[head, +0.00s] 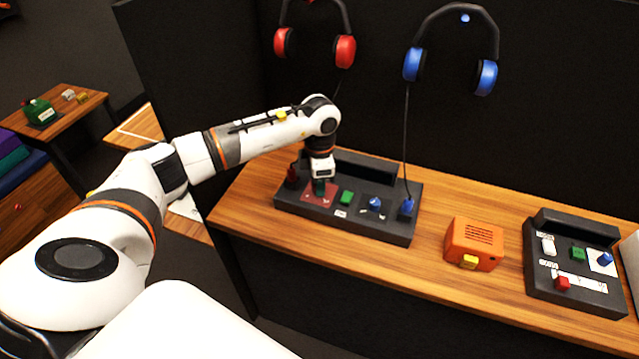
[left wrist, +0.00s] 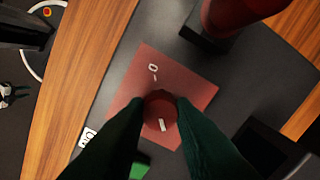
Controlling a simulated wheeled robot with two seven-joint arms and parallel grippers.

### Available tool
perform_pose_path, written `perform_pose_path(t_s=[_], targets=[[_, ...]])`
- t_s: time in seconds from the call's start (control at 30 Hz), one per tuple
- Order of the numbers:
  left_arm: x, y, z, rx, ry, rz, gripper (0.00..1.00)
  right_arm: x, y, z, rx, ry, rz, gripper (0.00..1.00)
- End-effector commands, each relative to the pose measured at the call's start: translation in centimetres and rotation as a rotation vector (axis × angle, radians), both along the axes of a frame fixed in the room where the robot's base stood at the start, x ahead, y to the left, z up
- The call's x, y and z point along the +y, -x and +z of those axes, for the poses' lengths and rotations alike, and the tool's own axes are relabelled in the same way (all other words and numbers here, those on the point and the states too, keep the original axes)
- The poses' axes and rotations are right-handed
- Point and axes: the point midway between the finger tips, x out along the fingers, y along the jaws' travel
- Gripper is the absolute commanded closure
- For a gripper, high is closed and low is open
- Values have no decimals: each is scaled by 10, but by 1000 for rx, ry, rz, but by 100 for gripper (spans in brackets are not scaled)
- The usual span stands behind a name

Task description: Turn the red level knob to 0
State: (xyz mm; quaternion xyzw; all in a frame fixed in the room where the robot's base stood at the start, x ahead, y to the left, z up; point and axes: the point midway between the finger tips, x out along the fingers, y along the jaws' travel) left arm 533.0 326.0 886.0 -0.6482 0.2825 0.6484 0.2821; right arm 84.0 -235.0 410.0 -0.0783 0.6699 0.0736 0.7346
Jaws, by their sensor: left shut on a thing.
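The red level knob (left wrist: 160,104) stands on a square red plate (left wrist: 191,84) on the dark panel (head: 390,231). A white 0 (left wrist: 153,69) with a short tick is printed on the plate. A white mark (left wrist: 162,125) shows on the knob's side away from the 0; I cannot tell if it is the pointer. My left gripper (head: 319,187) is over the red plate, and its dark green fingers are shut on the knob from both sides. In the head view the fingers hide the knob. My right gripper is not in view.
The panel also holds a green button (head: 346,198), a blue knob (head: 375,204) and a blue plug (head: 407,208). A dark red post (left wrist: 235,14) stands close to the plate. An orange box (head: 474,244) and a second panel (head: 574,264) stand to the right. Headphones hang behind.

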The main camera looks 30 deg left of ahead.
Motion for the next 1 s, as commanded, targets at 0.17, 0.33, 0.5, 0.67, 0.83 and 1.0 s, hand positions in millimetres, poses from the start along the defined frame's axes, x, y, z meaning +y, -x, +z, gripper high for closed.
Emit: perform_pose_path(t_s=[0.17, 0.33, 0.5, 0.67, 0.83, 1.0], targets=[[1, -1, 0, -1, -1, 169, 100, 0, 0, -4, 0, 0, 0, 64], [1, -1, 1, -1, -2, 331, 100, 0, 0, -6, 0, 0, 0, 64], [1, 0, 1, -1, -2, 493, 100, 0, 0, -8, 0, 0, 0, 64], [1, 0, 1, -1, -2, 645, 100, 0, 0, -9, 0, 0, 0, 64], [1, 0, 1, -1, -2, 807, 100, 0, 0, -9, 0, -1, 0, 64], [1, -1, 1, -2, -1, 968, 100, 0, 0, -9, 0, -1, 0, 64]])
